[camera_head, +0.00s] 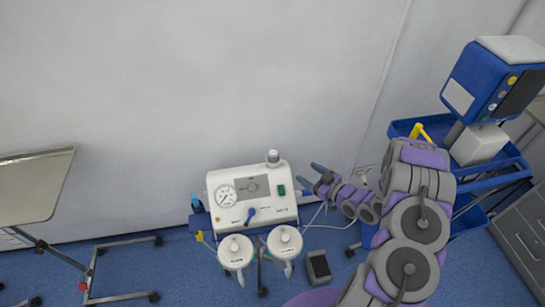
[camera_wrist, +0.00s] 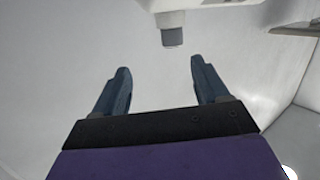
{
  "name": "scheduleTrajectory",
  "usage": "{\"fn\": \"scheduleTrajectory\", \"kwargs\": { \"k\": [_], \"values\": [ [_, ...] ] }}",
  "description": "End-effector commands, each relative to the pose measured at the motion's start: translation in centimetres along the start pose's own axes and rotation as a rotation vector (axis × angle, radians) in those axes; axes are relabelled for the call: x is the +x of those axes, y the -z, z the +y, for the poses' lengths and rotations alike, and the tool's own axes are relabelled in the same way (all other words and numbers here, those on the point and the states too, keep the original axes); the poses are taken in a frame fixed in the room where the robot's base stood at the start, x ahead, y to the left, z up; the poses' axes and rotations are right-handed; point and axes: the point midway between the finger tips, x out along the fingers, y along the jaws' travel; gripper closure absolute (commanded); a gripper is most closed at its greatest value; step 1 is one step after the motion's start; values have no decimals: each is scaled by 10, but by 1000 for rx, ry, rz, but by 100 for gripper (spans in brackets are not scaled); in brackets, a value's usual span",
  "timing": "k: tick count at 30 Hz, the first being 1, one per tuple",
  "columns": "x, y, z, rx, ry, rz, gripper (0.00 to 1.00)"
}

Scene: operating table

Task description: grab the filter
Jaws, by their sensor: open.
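The filter (camera_head: 273,157) is a small whitish cylinder with a grey cap, upright on top of the white suction machine (camera_head: 228,205). In the wrist view the filter (camera_wrist: 172,37) is at the top, below the edge of a white body (camera_wrist: 215,3), and appears beyond and between my fingertips. My gripper (camera_head: 312,178) is just to the right of the machine in the head view. Its two blue-grey fingers are apart and empty, as the wrist view (camera_wrist: 160,68) also shows. The filter is not touched.
Two white-lidded jars (camera_head: 235,252) (camera_head: 285,242) stand in front of the machine with tubes around them. A blue trolley (camera_head: 500,178) with a blue monitor (camera_head: 488,85) is at the right. A metal tray stand (camera_head: 35,188) is at the left. A plain wall (camera_head: 190,80) is behind.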

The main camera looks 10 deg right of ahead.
Motion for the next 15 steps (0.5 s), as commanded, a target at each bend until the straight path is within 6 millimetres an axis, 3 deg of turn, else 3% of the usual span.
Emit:
{"fn": "scheduleTrajectory", "kwargs": {
  "k": [7, 15],
  "values": [
    [-2, 3, -17, 53, 22, 120, 26],
    [36, 8, -22, 49, 25, 122, 26]
  ]
}}
